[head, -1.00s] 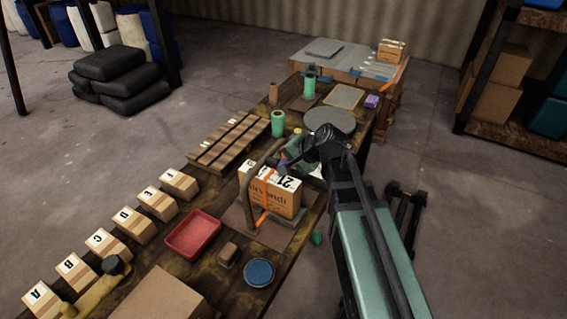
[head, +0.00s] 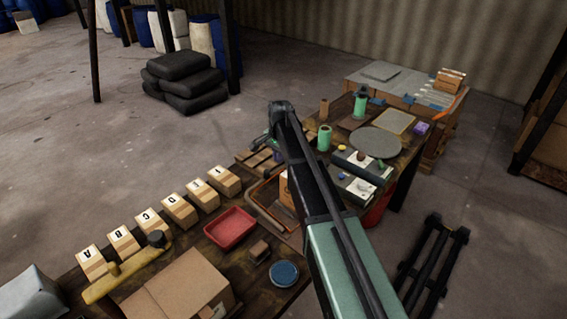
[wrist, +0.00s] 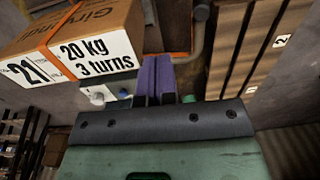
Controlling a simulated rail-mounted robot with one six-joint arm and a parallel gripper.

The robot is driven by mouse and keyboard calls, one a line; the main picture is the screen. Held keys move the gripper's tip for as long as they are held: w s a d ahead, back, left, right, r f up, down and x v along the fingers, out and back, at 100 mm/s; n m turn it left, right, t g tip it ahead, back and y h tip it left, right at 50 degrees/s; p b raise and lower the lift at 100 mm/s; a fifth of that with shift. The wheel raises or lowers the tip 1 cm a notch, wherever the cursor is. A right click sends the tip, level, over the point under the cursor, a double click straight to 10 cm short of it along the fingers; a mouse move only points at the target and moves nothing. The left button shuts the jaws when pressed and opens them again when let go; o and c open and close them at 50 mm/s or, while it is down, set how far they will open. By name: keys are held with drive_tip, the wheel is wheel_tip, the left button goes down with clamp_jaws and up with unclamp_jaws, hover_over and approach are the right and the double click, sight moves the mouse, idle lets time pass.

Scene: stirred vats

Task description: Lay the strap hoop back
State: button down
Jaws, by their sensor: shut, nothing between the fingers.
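The strap hoop (head: 262,207), a bent brown tube, leans away from the carton (head: 287,190) toward the slatted pallet, with an orange strap along it. How far down it lies is partly hidden by my arm. In the wrist view the hoop's grey-looking bend (wrist: 196,45) shows beside the carton (wrist: 110,22), which is labelled "20 kg 3 turns". My gripper (wrist: 153,80) is shut and empty, its purple fingers together near the carton's corner, to the left of the hoop tube. In the head view my gripper (head: 268,141) is mostly hidden behind the wrist.
Lettered small boxes (head: 162,213) line the left side of the bench. A red tray (head: 231,228), a blue round lid (head: 285,273) and a large carton (head: 180,288) are nearer. The slatted pallet (wrist: 250,45) lies beside the hoop. Cups and a grey disc (head: 375,142) stand farther back.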

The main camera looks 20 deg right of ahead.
sight(267, 170)
drive_tip(key=w+a+f+b, duration=0.1)
drive_tip(key=f+b, duration=0.1)
drive_tip(key=w+a+f+b, duration=0.1)
drive_tip(key=w+f+b, duration=0.1)
drive_tip(key=w+a+f+b, duration=0.1)
drive_tip(key=w+f+b, duration=0.1)
drive_tip(key=f, duration=0.1)
drive_tip(key=shift+w+a, duration=0.1)
drive_tip(key=shift+w, duration=0.1)
drive_tip(key=shift+w+a+f+b, duration=0.2)
drive_tip(key=shift+w+f+b, duration=0.05)
drive_tip(key=shift+f+b, duration=0.3)
drive_tip(key=shift+s+a+b, duration=0.1)
drive_tip(key=shift+b, duration=0.2)
wheel_tip(267, 170, up, 6)
drive_tip(key=p, duration=0.6)
drive_tip(key=shift+r+p, duration=0.15)
drive_tip(key=shift+p, duration=0.25)
drive_tip(key=w+a+r+p, duration=0.2)
drive_tip(key=w+r+p, duration=0.2)
drive_tip(key=r+p, duration=0.2)
drive_tip(key=shift+w+a+r, duration=0.15)
